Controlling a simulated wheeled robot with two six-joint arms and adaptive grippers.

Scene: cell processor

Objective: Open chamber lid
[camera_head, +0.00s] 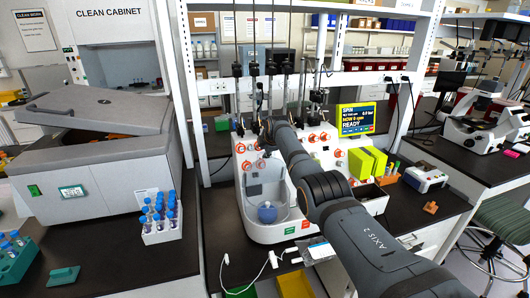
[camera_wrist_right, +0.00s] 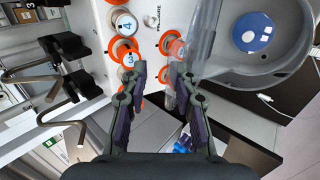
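The cell processor (camera_head: 276,231) is a white machine on the dark bench, with a round chamber in its front. Inside the chamber is a blue-and-white rotor (camera_head: 267,212), which also shows in the right wrist view (camera_wrist_right: 254,33). A clear, curved lid edge (camera_wrist_right: 203,36) runs beside the chamber in the wrist view; its full outline is hard to make out. My right gripper (camera_wrist_right: 155,72) is open over the machine's face, its fingertips near orange-ringed knobs and the lid edge. I cannot tell whether a finger touches the lid. My left gripper is not in view.
Orange-ringed knobs (camera_wrist_right: 123,22) and black clamps stand close to the right gripper. A grey centrifuge (camera_head: 95,150) and a rack of blue-capped tubes (camera_head: 162,232) stand at left. A yellow-green box (camera_head: 367,163) stands right of the chamber.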

